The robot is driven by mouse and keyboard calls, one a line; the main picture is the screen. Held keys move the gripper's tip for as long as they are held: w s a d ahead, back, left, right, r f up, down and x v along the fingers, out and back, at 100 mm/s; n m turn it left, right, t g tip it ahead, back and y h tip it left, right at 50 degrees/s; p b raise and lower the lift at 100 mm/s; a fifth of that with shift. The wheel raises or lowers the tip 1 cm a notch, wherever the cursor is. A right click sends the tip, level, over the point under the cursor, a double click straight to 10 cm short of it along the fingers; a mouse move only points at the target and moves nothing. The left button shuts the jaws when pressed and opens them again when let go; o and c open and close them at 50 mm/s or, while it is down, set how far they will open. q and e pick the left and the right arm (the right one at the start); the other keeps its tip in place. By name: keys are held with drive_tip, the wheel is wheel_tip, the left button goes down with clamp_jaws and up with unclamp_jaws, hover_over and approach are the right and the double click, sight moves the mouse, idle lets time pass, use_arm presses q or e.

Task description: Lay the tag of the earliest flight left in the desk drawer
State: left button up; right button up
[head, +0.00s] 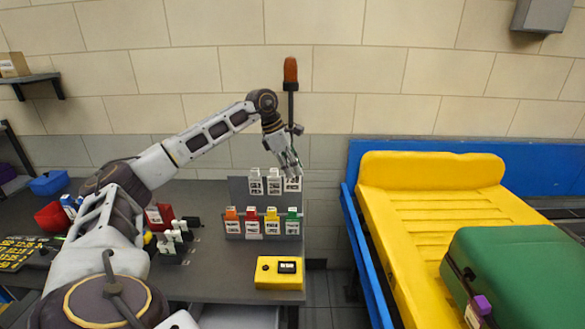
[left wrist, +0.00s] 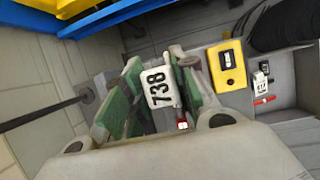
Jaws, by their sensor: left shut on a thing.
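My left gripper (head: 291,165) is at the right end of the upper row of the tag rack (head: 236,190) on the desk. In the left wrist view its fingers (left wrist: 152,95) are shut on a white tag (left wrist: 158,87) that reads 738. Other white tags (head: 255,182) (head: 274,182) hang to the left in the upper row. The lower row holds an orange, a red, a yellow and a green tag (head: 292,224); their print is too small to read. A pale, drawer-like space (head: 240,317) shows under the desk's front edge, mostly cut off. My right gripper is out of view.
A yellow device (head: 279,273) sits at the desk's front right. A dark holder with white-topped pieces (head: 174,246) stands left of the rack. A yellow tray (head: 400,250) with a green suitcase (head: 520,270) lies on the blue-edged conveyor at right. The desk (head: 222,262) is clear between holder and device.

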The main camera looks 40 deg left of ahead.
use_arm(q)
drive_tip(key=shift+r+p, duration=0.5)
drive_tip(key=shift+r, duration=0.45)
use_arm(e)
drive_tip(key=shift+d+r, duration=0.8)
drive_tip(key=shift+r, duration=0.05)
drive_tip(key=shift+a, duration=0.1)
